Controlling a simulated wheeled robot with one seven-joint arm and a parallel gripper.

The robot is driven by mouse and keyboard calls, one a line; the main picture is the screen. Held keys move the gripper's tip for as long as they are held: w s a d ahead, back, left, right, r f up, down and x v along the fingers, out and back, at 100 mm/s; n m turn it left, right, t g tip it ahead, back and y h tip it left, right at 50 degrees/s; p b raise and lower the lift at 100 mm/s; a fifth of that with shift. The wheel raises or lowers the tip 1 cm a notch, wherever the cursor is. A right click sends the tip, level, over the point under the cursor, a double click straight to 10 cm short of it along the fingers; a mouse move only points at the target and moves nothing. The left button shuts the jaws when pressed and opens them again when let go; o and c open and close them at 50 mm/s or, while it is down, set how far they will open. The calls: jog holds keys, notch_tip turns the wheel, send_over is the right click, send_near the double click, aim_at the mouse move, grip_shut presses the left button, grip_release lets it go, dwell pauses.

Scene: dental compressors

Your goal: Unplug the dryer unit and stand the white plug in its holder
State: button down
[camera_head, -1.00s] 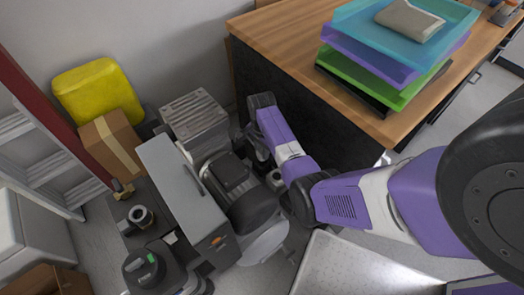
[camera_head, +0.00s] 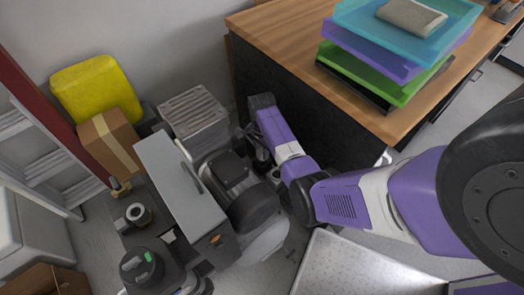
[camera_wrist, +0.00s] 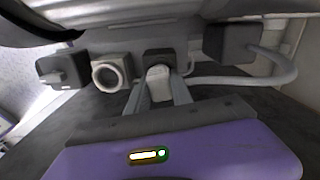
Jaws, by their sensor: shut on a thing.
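In the wrist view my gripper (camera_wrist: 158,100) is shut on the white plug (camera_wrist: 158,80), with one finger on each side. The plug sits right in front of a dark socket housing (camera_wrist: 159,56); I cannot tell how deep it is in it. Left of it is a pale round ring (camera_wrist: 111,72) with an open middle, which looks like the holder. In the head view my gripper's fingers and the plug are hidden down between the compressor (camera_head: 235,185) and the desk. Which machine is the dryer unit is not clear.
A dark switch-like box (camera_wrist: 62,70) is left of the ring. Another dark box (camera_wrist: 232,42) with a grey cable (camera_wrist: 285,72) is on the right.

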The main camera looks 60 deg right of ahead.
jog(key=shift+f+b, duration=0.3)
jog(key=shift+f, duration=0.15)
jog(key=c, duration=1.1)
grip_release()
jog(key=shift+o, duration=0.2)
jog(key=shift+r, duration=0.1)
jog(key=shift+r+p, duration=1.1)
jog(key=shift+r, duration=2.7)
